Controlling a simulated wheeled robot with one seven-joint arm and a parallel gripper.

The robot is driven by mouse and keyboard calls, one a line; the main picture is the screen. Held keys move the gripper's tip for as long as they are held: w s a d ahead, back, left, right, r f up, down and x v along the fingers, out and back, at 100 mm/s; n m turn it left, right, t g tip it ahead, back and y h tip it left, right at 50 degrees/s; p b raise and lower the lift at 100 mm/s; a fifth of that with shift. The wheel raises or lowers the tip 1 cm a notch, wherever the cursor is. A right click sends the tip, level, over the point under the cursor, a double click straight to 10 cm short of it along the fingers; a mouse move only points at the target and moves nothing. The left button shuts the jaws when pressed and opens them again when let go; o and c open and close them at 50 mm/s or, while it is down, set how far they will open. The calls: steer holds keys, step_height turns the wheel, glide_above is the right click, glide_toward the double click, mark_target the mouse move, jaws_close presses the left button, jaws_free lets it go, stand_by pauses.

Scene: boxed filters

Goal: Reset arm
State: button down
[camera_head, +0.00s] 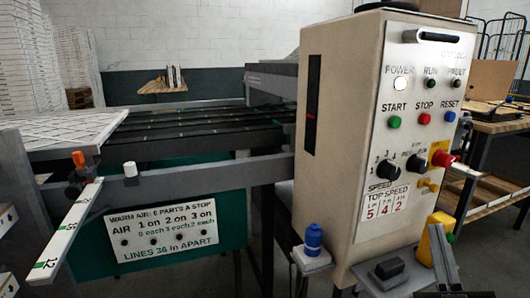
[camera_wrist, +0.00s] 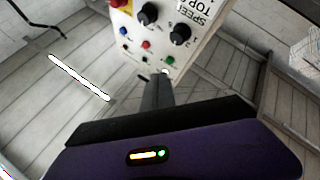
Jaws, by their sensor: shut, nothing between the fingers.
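My gripper (camera_wrist: 157,82) shows in the wrist view as a narrow grey pair of fingers, closed together, beyond a purple and black housing. Nothing is held in it. The beige control box (camera_head: 335,130) stands right of centre in the head view, with a row of START, STOP and RESET buttons, a black SPEED knob (camera_head: 386,168) and other switches. The box's panel (camera_wrist: 180,35) appears upside down at the top of the wrist view, beyond the fingertips. I cannot tell the exact gap between them.
A conveyor machine (camera_head: 200,130) with dark belts runs behind the box. A white-faced ruler arm (camera_head: 68,230) juts out at left. A blue-capped bottle (camera_head: 313,238) sits on a small ledge at the box's base. A wooden workbench (camera_head: 500,122) stands at right.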

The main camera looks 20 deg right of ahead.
steer(key=s+a+f+m+g+y, duration=0.2)
steer(key=s+a+f+g+y, duration=0.25)
steer(key=s+a+f, duration=0.8)
steer(key=s+a+f+n+g+y, duration=0.1)
steer(key=s+a+f+g+y, duration=0.15)
steer(key=s+a+f, duration=0.35)
steer(key=s+a+f+g+y, duration=0.2)
steer(key=s+f+y, duration=0.15)
steer(key=s, duration=0.35)
step_height(320, 180, up, 17)
steer(key=p, duration=1.7)
steer(key=shift+h, duration=0.45)
